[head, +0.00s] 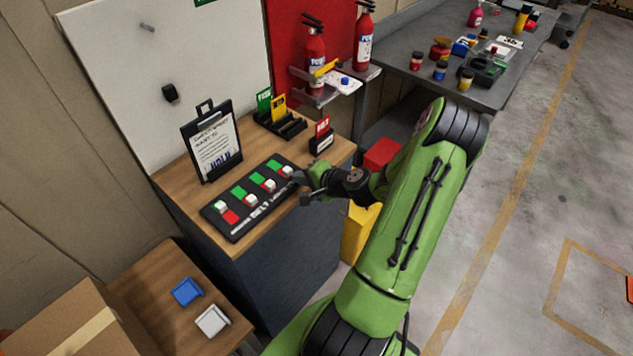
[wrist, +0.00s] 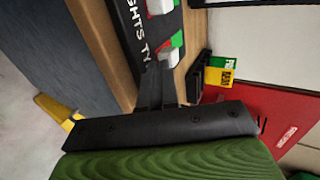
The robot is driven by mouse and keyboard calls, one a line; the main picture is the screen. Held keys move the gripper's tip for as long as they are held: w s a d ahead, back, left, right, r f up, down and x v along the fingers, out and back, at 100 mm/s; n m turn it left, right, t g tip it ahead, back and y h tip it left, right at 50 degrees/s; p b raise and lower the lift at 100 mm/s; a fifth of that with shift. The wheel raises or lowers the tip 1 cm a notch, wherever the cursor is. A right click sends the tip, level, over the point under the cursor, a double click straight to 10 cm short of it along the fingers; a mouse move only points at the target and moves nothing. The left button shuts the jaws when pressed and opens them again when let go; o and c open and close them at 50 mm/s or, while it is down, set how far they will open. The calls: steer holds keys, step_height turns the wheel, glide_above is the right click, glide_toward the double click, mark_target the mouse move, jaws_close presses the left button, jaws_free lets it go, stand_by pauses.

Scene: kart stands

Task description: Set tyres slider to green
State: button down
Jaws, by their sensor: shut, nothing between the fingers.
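A black slider board (head: 240,235) lies on the wooden top of a cabinet, with several red-and-green slots and white knobs. Printed words along its near edge are partly legible; the wrist view shows the board (wrist: 110,8) with "GHTS TY". The tyres slider seems to be the rightmost, its white knob (head: 287,171) at the near end of its slot with green showing beyond. The knob also shows in the wrist view (wrist: 168,56). My gripper (head: 299,177) is shut and empty at the board's right end, fingertips close beside that knob; I cannot tell whether they touch.
A black clipboard (head: 212,148) stands behind the board. A card rack (head: 284,125) and a small red-card holder (head: 322,138) stand behind my gripper. A side table (head: 150,275) holds blue and white trays.

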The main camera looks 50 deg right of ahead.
mark_target(285, 168)
steer(key=shift+w, duration=0.65)
steer(key=w, duration=0.5)
steer(key=shift+a, duration=0.15)
steer(key=shift+r, duration=0.1)
